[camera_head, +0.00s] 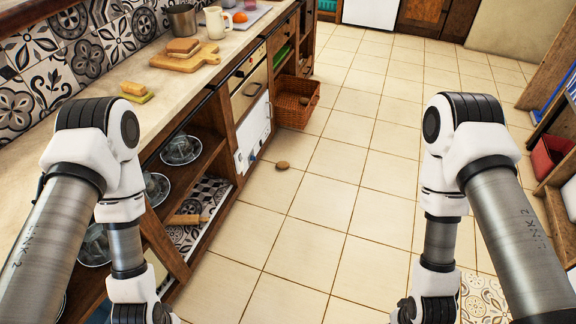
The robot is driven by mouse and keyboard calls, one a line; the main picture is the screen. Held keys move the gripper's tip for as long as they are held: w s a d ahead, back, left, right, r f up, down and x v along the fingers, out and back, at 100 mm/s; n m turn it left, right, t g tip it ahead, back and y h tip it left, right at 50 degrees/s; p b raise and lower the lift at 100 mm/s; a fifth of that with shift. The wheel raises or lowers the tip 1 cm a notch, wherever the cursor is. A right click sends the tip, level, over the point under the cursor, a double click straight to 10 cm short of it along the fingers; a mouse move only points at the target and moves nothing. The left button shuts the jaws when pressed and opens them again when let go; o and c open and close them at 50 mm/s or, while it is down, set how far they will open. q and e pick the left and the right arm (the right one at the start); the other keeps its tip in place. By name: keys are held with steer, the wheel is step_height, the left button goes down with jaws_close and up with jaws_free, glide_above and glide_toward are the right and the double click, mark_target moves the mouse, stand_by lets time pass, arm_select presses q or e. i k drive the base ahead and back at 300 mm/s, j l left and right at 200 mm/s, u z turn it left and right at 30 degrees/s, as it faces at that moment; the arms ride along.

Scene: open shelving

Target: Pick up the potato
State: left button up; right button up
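A small brown oval thing, which looks like the potato (282,165), lies on the tiled floor in the camera_head view. It is in front of the lower cabinets, left of the picture's middle. My left and right arms reach down at the two sides of the picture. Both grippers are out of view below the bottom edge, so whether they hold anything is hidden. No part of either arm touches the potato.
A wicker basket (299,100) stands on the floor against the cabinets, beyond the potato. Open shelves at left hold glass dishes (181,149) and a rolling pin (187,219). A cutting board (186,61) lies on the counter.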

mark_target(283, 164)
steer(key=i+l+u, duration=0.1)
steer(key=i+l, duration=0.6)
steer(key=i+l+u, duration=0.15)
steer(key=i+l, duration=0.65)
steer(key=i+l+u, duration=0.15)
steer(key=i+l, duration=0.25)
steer(key=i+l+u, duration=0.1)
steer(key=i+l, duration=0.55)
steer(key=l, duration=0.3)
steer(key=i+l+u, duration=0.15)
steer(key=i+l, duration=0.2)
steer(key=l, duration=0.15)
